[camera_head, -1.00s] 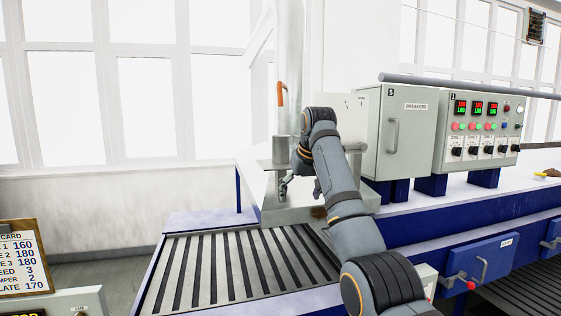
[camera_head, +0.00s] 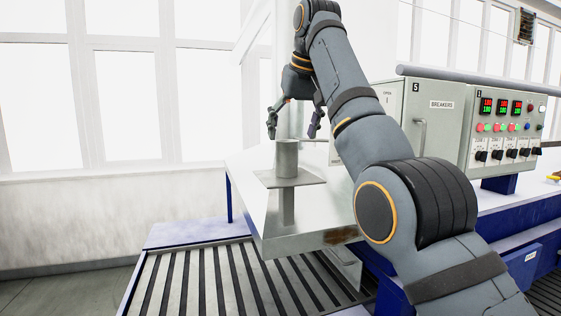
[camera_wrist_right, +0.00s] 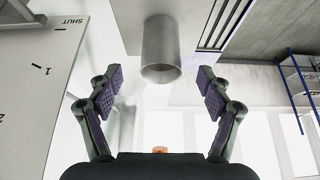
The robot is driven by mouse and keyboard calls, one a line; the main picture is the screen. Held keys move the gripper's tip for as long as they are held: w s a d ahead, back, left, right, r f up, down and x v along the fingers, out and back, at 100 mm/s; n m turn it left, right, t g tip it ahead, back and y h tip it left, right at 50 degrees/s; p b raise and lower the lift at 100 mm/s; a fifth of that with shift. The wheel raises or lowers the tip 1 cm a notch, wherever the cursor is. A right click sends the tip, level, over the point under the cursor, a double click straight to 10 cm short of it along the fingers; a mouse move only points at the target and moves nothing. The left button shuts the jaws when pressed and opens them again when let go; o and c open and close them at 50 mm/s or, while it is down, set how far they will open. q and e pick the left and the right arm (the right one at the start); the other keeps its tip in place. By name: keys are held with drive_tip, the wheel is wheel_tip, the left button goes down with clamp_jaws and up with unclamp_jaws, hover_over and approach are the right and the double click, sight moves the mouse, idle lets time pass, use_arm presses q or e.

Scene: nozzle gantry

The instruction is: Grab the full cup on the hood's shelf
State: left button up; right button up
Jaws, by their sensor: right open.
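A plain grey metal cup (camera_head: 286,160) stands upright on a small square shelf (camera_head: 268,180) fixed to the pale metal hood (camera_head: 300,237). My right gripper (camera_head: 293,126) is open and empty, just above the cup, with its fingers pointing down. In the right wrist view the cup (camera_wrist_right: 160,42) lies ahead, roughly centred between the spread fingers (camera_wrist_right: 159,86) and just beyond their tips. No finger appears to touch it. I cannot tell from these views what is in the cup. My left gripper is not in view.
A white plate marked SHUT and numbers (camera_wrist_right: 38,85) stands close to the left finger in the wrist view. A breaker cabinet (camera_head: 435,130) and control box (camera_head: 507,125) stand right of the hood. A slatted bed (camera_head: 200,280) lies below. Left of the shelf is open.

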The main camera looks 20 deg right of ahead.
sight(291, 144)
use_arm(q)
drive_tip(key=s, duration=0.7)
use_arm(e)
drive_tip(key=shift+s+f, duration=0.4)
drive_tip(key=shift+f, duration=0.2)
drive_tip(key=shift+s+f, duration=0.35)
drive_tip(key=shift+f, duration=0.25)
drive_tip(key=shift+w+a+f, duration=0.1)
drive_tip(key=shift+w+f, duration=0.3)
drive_tip(key=shift+w, duration=0.25)
drive_tip(key=shift+w+f, duration=0.4)
drive_tip(key=shift+w, duration=0.2)
drive_tip(key=shift+w+p+x, duration=0.25)
drive_tip(key=shift+p+x, duration=0.35)
drive_tip(key=shift+x, duration=0.65)
drive_tip(key=shift+p+x, duration=0.85)
drive_tip(key=shift+p, duration=0.15)
drive_tip(key=shift+w+f, duration=0.2)
drive_tip(key=shift+f, duration=0.1)
drive_tip(key=shift+s+r, duration=0.1)
drive_tip(key=shift+s, duration=0.1)
drive_tip(key=c, duration=1.4)
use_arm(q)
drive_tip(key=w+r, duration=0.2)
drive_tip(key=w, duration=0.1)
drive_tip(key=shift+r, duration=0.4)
